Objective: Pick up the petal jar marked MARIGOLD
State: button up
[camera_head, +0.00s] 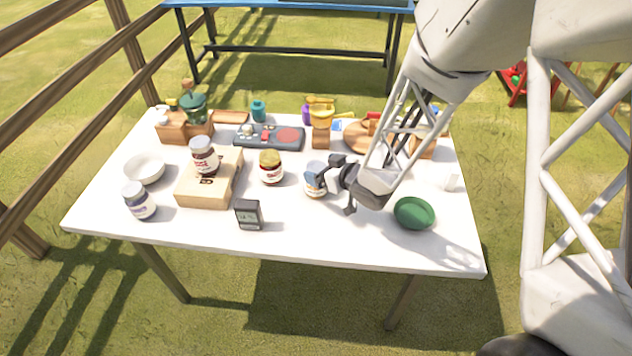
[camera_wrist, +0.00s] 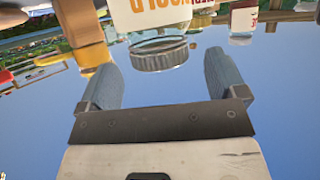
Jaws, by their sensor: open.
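A glass jar with a grey lid (camera_wrist: 158,57) and a white label with orange letters shows upside down in the wrist view. The letters that show seem to be the end of MARIGOLD; the rest is cut off by the frame. In the head view this jar (camera_head: 312,186) stands on the white table, partly hidden by my gripper (camera_head: 338,186). My gripper (camera_wrist: 163,72) is open, with a finger to each side of the jar's outline in the wrist view. I cannot tell whether the jar is between the fingertips or just beyond them.
A yellow-lidded jar (camera_head: 270,166) stands to the left. Another jar (camera_head: 204,155) stands on a wooden block (camera_head: 208,187), and one (camera_head: 139,200) at the left front. The front table strip is clear.

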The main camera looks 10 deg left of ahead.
aim_at(318, 168)
jog(key=shift+x, duration=1.5)
jog(key=c, duration=1.4)
jog(key=shift+c, duration=0.2)
jog(key=shift+r, duration=0.1)
jog(key=shift+r, duration=1)
jog(key=shift+s+d+r, duration=0.15)
jog(key=shift+s+r, duration=0.2)
jog(key=shift+r, duration=0.4)
jog(key=s+d, duration=0.3)
jog(key=s, duration=0.4)
jog(key=s+d+r, duration=0.1)
jog(key=s+d, duration=0.2)
jog(key=s, duration=0.4)
jog(key=shift+r, duration=0.15)
